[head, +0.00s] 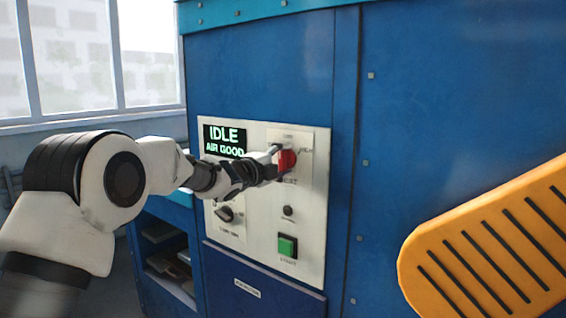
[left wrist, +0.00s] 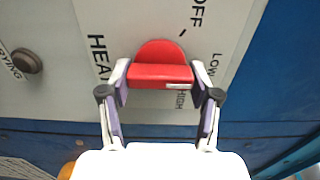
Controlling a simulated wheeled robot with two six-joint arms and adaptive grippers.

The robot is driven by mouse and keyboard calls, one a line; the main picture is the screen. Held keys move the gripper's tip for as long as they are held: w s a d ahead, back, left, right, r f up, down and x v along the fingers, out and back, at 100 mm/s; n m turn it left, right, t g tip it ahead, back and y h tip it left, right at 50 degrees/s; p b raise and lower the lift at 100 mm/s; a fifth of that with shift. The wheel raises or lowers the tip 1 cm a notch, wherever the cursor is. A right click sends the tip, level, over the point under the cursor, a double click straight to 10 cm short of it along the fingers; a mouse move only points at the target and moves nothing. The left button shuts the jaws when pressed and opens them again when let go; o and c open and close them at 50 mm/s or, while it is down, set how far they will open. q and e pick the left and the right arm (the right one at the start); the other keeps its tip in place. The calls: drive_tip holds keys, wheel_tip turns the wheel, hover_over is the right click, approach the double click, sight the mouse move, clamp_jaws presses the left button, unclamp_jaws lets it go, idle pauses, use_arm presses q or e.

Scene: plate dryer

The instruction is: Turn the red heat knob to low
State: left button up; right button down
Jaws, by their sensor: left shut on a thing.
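The red heat knob (head: 287,160) sits on the white control panel (head: 310,215) of the blue dryer. My left gripper (head: 272,163) reaches it from the left. In the left wrist view the gripper (left wrist: 161,83) has its two fingers closed on either side of the red knob (left wrist: 160,52). The labels OFF, LOW, HIGH and HEAT are printed around the knob; HEAT is partly covered by a finger. A white mark on the knob points to the right in the wrist view, toward the LOW and HIGH side; which label it meets is unclear. My right gripper is not visible.
The display (head: 225,141) reads IDLE, AIR GOOD. A black dial (head: 226,214), a small dark button (head: 288,211) and a green button (head: 287,246) share the panel. Open shelves (head: 166,262) are at lower left. A yellow slotted part (head: 490,245) fills the right foreground.

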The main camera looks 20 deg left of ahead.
use_arm(q)
drive_tip(key=o, duration=1.2)
drive_tip(key=shift+c, duration=0.2)
drive_tip(key=v, duration=1.2)
